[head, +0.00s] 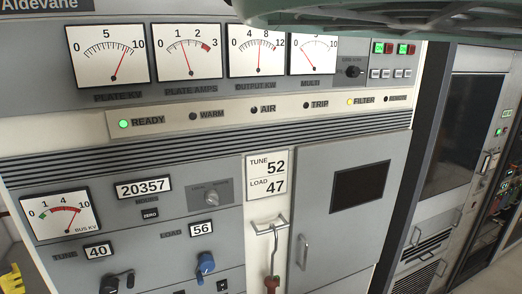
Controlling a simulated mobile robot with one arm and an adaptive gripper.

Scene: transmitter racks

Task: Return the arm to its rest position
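My gripper is not in view. A large grey-green rounded shape crosses the top right of the head view, close to the camera; I cannot tell if it is part of my arm. It covers the cabinet's upper edge there. The transmitter cabinet (230,100) fills most of the view, tilted in the picture. Its READY lamp (124,124) is green and its FILTER lamp (350,101) is yellow. A card (267,175) reads TUNE 52, LOAD 47. The TUNE display (97,251) reads 40 and the LOAD display (201,229) reads 56.
A blue knob (205,264) and a black knob (118,282) stick out low on the panel. A red-handled hook (272,265) hangs from a bracket right of them. A closed door (340,215) has a handle (303,252). More racks (460,150) stand at the right.

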